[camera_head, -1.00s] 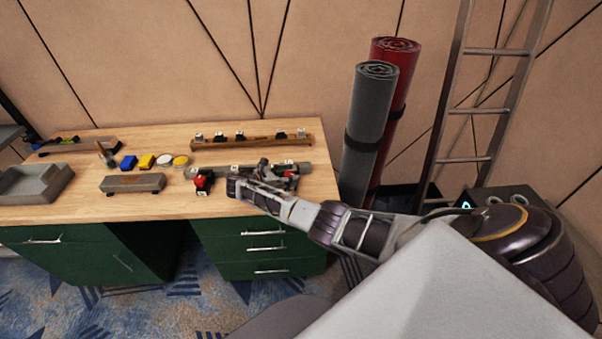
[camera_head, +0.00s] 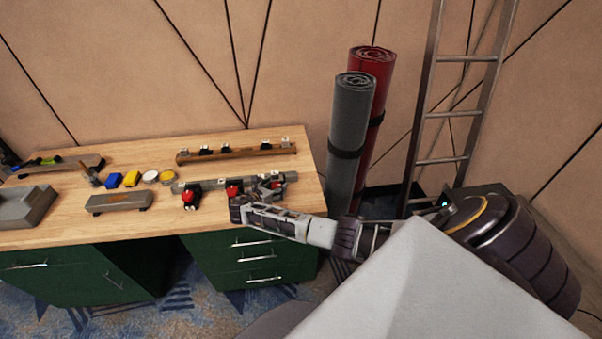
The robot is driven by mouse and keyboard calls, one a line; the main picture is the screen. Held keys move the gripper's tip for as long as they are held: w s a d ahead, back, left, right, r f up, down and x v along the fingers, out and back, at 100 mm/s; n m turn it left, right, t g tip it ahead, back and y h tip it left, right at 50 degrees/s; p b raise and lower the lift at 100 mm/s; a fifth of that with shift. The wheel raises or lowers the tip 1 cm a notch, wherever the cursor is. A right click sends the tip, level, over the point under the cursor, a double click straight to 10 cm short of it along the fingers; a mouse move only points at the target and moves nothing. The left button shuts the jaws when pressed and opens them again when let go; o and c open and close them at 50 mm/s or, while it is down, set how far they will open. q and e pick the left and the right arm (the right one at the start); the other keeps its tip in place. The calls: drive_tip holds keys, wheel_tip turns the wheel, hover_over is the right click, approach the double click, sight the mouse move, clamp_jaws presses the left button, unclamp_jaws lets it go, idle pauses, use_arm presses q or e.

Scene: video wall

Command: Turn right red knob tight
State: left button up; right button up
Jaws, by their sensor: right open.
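Three red knobs stand in a row on the wooden workbench (camera_head: 110,222), along a grey bar (camera_head: 215,184). The left red knob (camera_head: 189,197) and the middle red knob (camera_head: 233,190) show clearly. The right red knob (camera_head: 277,185) shows only in part, beside and behind the fingers of my right gripper (camera_head: 255,197). My right gripper is open, near the bench's front right, between the middle and right knobs in the picture. I cannot tell whether it touches a knob. My left gripper is not in view.
A long wooden rail with clips (camera_head: 235,153) lies at the back. A grey block (camera_head: 118,202), blue and yellow pieces and round tins lie to the left. Rolled mats (camera_head: 350,140) and a ladder (camera_head: 425,120) stand right of the bench. Green drawers (camera_head: 255,258) are below.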

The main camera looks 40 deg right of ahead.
sight(279, 186)
drive_tip(key=shift+s+d+n+t+y+p, duration=0.1)
drive_tip(key=shift+n+t+y+p, duration=0.3)
drive_tip(key=shift+n+t, duration=0.5)
drive_tip(key=shift+s+d+n+t+y+p, duration=0.1)
drive_tip(key=shift+n+t+y+p, duration=0.1)
drive_tip(key=shift+n+t+y, duration=0.55)
drive_tip(key=shift+s+d+n+t+y, duration=0.1)
drive_tip(key=shift+s+n+t+y, duration=0.05)
drive_tip(key=shift+n+t+y, duration=1.7)
drive_tip(key=shift+d+n+t+y, duration=0.2)
drive_tip(key=shift+n+t+y, duration=0.2)
drive_tip(key=shift+n+y, duration=1.05)
drive_tip(key=shift+d+n+y, duration=0.1)
drive_tip(key=shift+n+y, duration=0.95)
drive_tip(key=shift+n, duration=0.1)
drive_tip(key=shift+d+n+y+b, duration=0.1)
drive_tip(key=shift+n+y+b, duration=0.75)
drive_tip(key=shift+n+y, duration=1.2)
drive_tip(key=shift+v, duration=2.85)
drive_tip(key=b+v, duration=0.1)
drive_tip(key=v, duration=0.5)
drive_tip(key=shift+s+d+b, duration=0.2)
drive_tip(key=shift+s+b, duration=0.15)
drive_tip(key=shift+s, duration=0.05)
drive_tip(key=shift+m, duration=0.35)
